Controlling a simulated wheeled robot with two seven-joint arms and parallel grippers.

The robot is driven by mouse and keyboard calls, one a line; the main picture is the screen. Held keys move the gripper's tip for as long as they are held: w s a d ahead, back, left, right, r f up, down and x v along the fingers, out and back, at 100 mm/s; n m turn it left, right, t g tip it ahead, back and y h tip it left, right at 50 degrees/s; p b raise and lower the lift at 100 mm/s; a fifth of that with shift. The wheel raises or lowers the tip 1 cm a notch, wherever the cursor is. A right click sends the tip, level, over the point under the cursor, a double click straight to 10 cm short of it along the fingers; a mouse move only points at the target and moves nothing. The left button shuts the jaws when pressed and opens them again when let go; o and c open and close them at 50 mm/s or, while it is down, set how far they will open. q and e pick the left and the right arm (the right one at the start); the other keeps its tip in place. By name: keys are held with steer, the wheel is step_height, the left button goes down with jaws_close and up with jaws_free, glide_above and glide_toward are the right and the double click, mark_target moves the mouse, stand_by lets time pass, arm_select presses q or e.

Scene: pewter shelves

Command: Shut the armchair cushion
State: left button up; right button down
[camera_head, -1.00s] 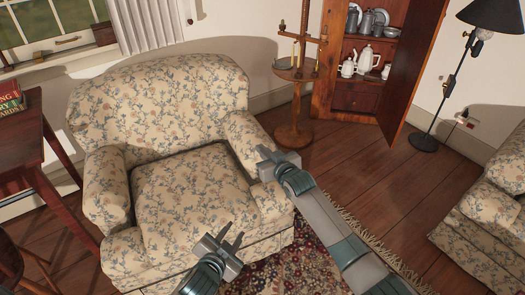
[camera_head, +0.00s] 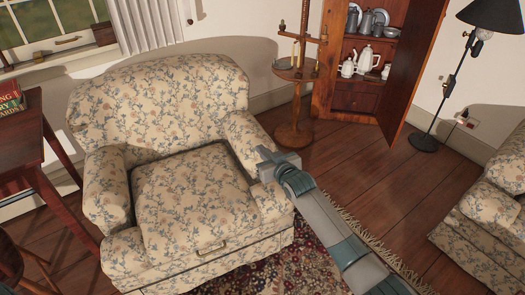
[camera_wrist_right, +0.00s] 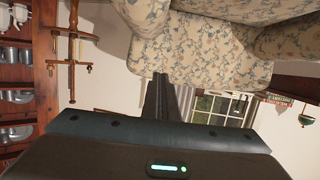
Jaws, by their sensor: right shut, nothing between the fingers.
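The floral armchair (camera_head: 160,105) stands at left centre in the head view, and part of it shows at the top of the wrist view (camera_wrist_right: 190,50). Its seat cushion (camera_head: 190,195) lies between the armrests, with a dark gap along its back and left edges. A small handle (camera_head: 212,248) is on the chair's front. My right gripper (camera_head: 264,158) is by the chair's right armrest, apart from the cushion's middle. Its fingers (camera_wrist_right: 166,103) are shut and empty in the wrist view. My left gripper is out of view.
A wooden candle stand (camera_head: 294,135) and an open cupboard (camera_head: 355,97) stand behind on the right. A floor lamp (camera_head: 450,85) and a second floral seat (camera_head: 490,215) are at far right. A red-brown table (camera_head: 28,140) is at left. Wood floor is clear at right.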

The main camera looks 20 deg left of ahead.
steer(key=shift+s+d+f, duration=0.2)
steer(key=shift+f, duration=0.25)
steer(key=shift+s+d+f, duration=0.15)
steer(key=shift+s+f, duration=0.05)
steer(key=shift+f, duration=0.25)
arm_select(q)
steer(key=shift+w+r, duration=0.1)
arm_select(e)
steer(key=shift+s+d, duration=0.1)
steer(key=shift+s, duration=0.05)
